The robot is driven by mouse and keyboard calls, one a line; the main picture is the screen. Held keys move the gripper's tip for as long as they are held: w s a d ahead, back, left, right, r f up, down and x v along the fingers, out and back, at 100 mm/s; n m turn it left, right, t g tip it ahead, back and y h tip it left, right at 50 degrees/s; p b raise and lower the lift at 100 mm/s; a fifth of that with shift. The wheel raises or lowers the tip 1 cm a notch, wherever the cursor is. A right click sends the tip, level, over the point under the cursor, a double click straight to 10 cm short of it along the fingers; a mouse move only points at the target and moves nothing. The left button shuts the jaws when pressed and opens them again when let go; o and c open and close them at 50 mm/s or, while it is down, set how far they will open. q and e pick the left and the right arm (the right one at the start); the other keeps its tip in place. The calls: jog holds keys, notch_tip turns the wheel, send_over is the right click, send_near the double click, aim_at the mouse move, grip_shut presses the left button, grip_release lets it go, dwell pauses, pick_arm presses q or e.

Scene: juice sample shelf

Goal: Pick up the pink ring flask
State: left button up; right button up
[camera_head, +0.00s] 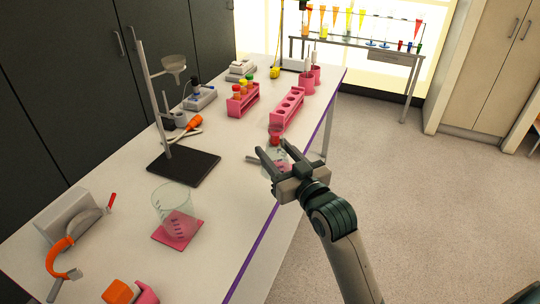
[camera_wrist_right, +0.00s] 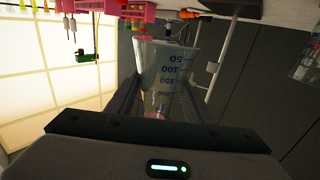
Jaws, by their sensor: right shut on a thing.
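The pink ring flask (camera_head: 275,139) is a clear conical flask with a reddish-pink ring at its neck, near the right edge of the white table (camera_head: 234,178). My right gripper (camera_head: 272,160) is shut on it, with one finger on each side of the glass. In the right wrist view the clear flask (camera_wrist_right: 166,68) with blue volume marks stands between the fingers. I cannot tell whether its base touches the table. My left gripper is not in view.
A clear beaker (camera_head: 172,203) stands on a pink mat (camera_head: 190,232). A ring stand (camera_head: 184,166) with a funnel is left of my gripper. Pink tube racks (camera_head: 287,108) stand behind it. Tools lie at the front left. Open floor is on the right.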

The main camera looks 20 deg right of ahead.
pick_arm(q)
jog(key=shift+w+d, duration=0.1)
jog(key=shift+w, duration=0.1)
pick_arm(e)
jog(key=shift+s+d+r, duration=0.1)
jog(key=shift+d+r, duration=0.2)
jog(key=shift+d, duration=0.05)
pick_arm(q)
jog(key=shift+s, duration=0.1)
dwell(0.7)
